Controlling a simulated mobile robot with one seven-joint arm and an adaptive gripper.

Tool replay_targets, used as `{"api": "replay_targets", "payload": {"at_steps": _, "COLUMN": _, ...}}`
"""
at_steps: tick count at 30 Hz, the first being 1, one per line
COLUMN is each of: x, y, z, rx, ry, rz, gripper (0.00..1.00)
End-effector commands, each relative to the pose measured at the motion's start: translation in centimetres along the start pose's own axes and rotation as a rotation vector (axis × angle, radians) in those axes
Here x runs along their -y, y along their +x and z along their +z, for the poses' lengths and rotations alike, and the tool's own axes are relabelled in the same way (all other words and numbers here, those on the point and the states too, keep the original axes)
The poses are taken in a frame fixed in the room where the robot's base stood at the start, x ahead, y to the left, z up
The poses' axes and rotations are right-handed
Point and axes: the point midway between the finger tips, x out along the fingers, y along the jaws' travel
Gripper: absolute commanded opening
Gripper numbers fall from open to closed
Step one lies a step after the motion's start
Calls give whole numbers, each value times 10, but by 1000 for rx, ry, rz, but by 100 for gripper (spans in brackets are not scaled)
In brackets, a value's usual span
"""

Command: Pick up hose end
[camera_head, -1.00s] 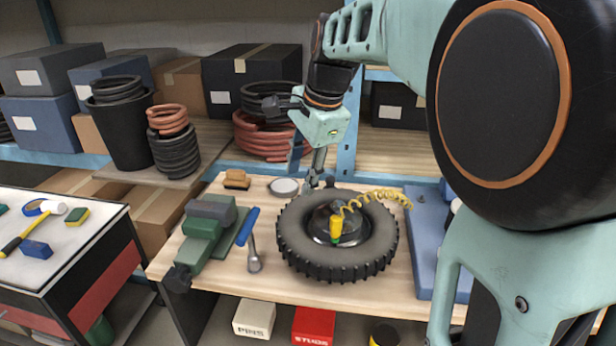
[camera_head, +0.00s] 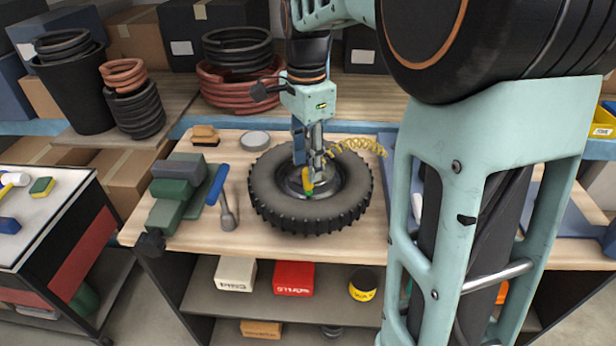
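The hose is a yellow coil (camera_head: 352,147) that runs from the right side of the tyre to its hub. Its end is a yellow fitting (camera_head: 308,187) with a green tip, over the hub of the black tyre (camera_head: 275,206). My gripper (camera_head: 310,168) points down over the hub, right at the hose end. Its fingers overlap the top of the fitting in this view. The fingers are small and partly hidden, so I cannot tell whether they are closed on it.
The wooden workbench (camera_head: 240,245) holds a green vise (camera_head: 174,195), a blue-handled tool (camera_head: 217,185), a brush (camera_head: 205,135) and a round tin (camera_head: 255,140). Coiled hoses (camera_head: 238,85) stand on the shelf behind. My arm blocks the bench's right part.

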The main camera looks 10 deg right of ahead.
Motion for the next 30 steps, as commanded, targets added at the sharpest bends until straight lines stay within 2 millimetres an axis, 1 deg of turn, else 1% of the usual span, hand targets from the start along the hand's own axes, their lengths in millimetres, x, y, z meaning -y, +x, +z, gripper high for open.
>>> {"api": "replay_targets", "payload": {"at_steps": 1, "x": -1, "y": 8, "z": 0, "rx": 1, "ry": 0, "rz": 3, "gripper": 37}}
{"api": "replay_targets", "payload": {"at_steps": 3, "x": -1, "y": 18, "z": 0, "rx": 1, "ry": 1, "rz": 3, "gripper": 37}}
{"api": "replay_targets", "payload": {"at_steps": 6, "x": 0, "y": 27, "z": 0, "rx": 0, "ry": 0, "rz": 1, "gripper": 37}}
{"api": "replay_targets", "payload": {"at_steps": 14, "x": 0, "y": 30, "z": 0, "rx": 0, "ry": 0, "rz": 0, "gripper": 37}}
{"api": "replay_targets", "payload": {"at_steps": 24, "x": 0, "y": 30, "z": 0, "rx": 0, "ry": 0, "rz": -1, "gripper": 0}}
{"api": "replay_targets", "payload": {"at_steps": 30, "x": 0, "y": 29, "z": 0, "rx": 0, "ry": 0, "rz": -1, "gripper": 0}}
